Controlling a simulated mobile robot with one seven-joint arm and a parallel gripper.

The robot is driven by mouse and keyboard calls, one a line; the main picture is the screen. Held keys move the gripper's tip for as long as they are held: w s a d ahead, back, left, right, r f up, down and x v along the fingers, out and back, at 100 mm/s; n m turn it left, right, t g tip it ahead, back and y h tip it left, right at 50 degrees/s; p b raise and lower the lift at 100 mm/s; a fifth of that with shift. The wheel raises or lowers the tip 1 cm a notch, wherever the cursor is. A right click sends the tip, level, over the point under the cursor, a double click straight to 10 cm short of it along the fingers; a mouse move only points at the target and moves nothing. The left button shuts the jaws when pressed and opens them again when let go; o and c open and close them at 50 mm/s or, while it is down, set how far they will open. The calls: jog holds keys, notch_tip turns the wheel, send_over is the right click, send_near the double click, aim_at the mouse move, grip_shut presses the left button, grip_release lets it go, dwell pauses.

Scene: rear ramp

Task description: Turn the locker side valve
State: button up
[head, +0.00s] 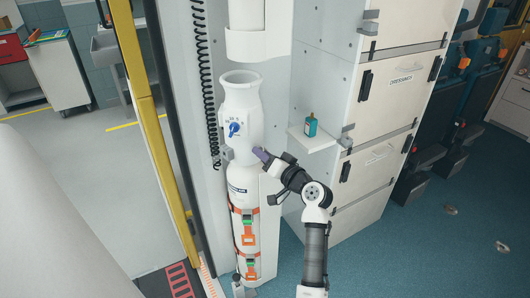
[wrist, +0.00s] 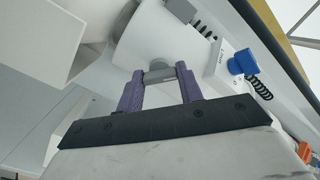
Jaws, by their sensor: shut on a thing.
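A tall white cylinder (head: 240,110) stands upright against the white wall panel. My gripper (head: 262,155) is at its right side, the side facing the lockers. In the wrist view my gripper (wrist: 160,76) has its purple fingers on either side of a small grey valve handle (wrist: 159,73) on the white cylinder body (wrist: 150,42), and is shut on it. In the head view this handle is hidden by the fingers. A blue knob (head: 234,129) sits on the cylinder's front; it also shows in the wrist view (wrist: 243,62), apart from my gripper.
A small white shelf (head: 312,140) with a teal bottle (head: 311,125) is right of the cylinder, above my arm. White lockers (head: 385,95) stand behind it. Orange straps (head: 247,238) hold the cylinder low down. A black coiled cord (head: 207,85) hangs at left. Blue floor (head: 430,240) is open at right.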

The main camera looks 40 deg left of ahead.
jog(key=shift+m+p, duration=3.05)
jog(key=shift+m, duration=1.75)
jog(key=o, duration=1)
jog(key=shift+d, duration=0.1)
jog(key=b+v, duration=0.3)
jog(key=v, duration=1)
jog(key=shift+s+d, duration=0.15)
jog(key=shift+d, duration=0.2)
